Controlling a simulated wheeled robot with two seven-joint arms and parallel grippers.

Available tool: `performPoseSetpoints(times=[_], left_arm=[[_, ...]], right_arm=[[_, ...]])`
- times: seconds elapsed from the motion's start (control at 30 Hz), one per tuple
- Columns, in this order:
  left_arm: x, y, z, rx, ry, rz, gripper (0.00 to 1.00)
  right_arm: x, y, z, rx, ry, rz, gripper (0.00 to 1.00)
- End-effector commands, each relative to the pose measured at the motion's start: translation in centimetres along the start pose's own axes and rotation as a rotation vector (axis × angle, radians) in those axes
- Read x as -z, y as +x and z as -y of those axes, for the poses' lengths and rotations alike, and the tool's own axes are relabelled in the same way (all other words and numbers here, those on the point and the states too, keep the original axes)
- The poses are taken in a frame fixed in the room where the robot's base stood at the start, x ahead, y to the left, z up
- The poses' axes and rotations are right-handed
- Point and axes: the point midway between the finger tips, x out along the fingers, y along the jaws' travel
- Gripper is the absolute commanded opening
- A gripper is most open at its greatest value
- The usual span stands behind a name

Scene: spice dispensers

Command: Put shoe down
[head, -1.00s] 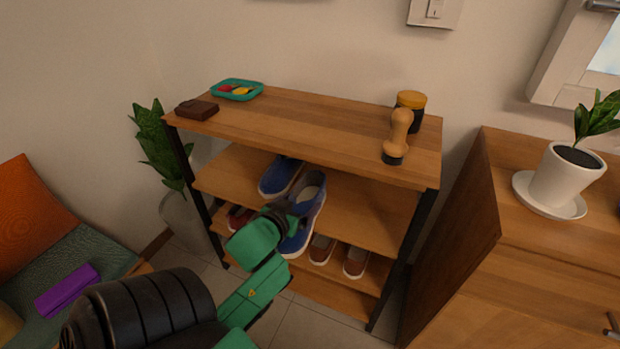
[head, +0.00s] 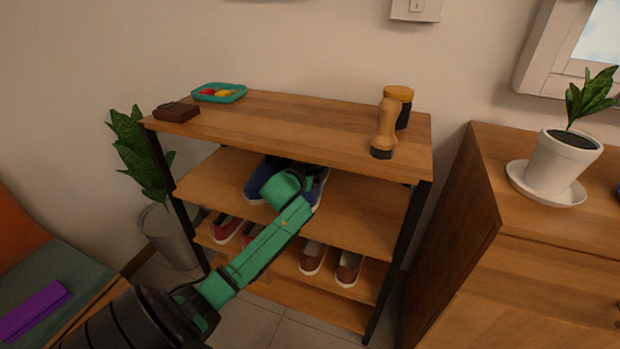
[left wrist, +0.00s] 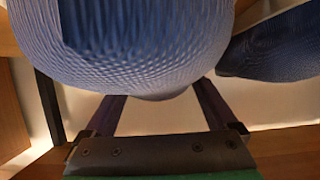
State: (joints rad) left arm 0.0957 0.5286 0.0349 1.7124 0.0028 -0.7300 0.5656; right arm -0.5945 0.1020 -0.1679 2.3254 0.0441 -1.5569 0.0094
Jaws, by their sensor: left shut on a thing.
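My left gripper (head: 287,188) reaches in over the middle shelf (head: 360,215) of the wooden rack, its fingers hidden in the head view. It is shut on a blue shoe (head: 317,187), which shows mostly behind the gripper. In the left wrist view the held shoe (left wrist: 130,50) fills the top, above the two dark fingers (left wrist: 160,98). A second blue shoe (head: 256,180) sits on the middle shelf just left of it; it also shows in the left wrist view (left wrist: 275,45). I cannot tell whether the held shoe touches the shelf. My right gripper is not in view.
The top board (head: 290,118) is close above, with a teal tray (head: 219,93), a brown wallet (head: 176,112), a wooden-handled brush (head: 385,130) and a yellow-lidded jar (head: 398,105). Brown shoes (head: 330,262) and red shoes (head: 226,228) are on the shelf below. The middle shelf's right part is clear.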

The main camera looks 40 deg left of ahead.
Motion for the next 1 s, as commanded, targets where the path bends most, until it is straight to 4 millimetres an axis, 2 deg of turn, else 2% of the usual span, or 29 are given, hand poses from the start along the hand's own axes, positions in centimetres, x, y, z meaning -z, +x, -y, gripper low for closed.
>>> performPoseSetpoints(times=[0.03,0.33,0.37,0.63,0.73,0.87,1.0], left_arm=[[-0.7,0.3,0.0,0.001,0.000,-0.001,0.18],[-0.8,0.3,0.0,-0.001,-0.001,-0.002,0.18],[-0.8,0.3,0.0,-0.001,-0.001,-0.001,0.99],[-0.7,0.2,0.0,-0.001,0.000,-0.001,1.00],[-0.6,-0.4,-0.1,-0.002,-0.001,0.000,1.00],[-0.5,-2.5,-0.1,-0.002,0.000,0.000,1.00],[-0.5,-5.5,-0.1,-0.002,-0.001,0.001,1.00]], right_arm=[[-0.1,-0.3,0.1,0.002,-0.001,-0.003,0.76],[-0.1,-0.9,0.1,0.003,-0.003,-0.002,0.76],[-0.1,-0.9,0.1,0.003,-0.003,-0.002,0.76],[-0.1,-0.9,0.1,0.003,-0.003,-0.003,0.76],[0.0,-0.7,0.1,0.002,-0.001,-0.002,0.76],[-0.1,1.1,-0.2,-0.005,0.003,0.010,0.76],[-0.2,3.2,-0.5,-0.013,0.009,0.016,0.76]])
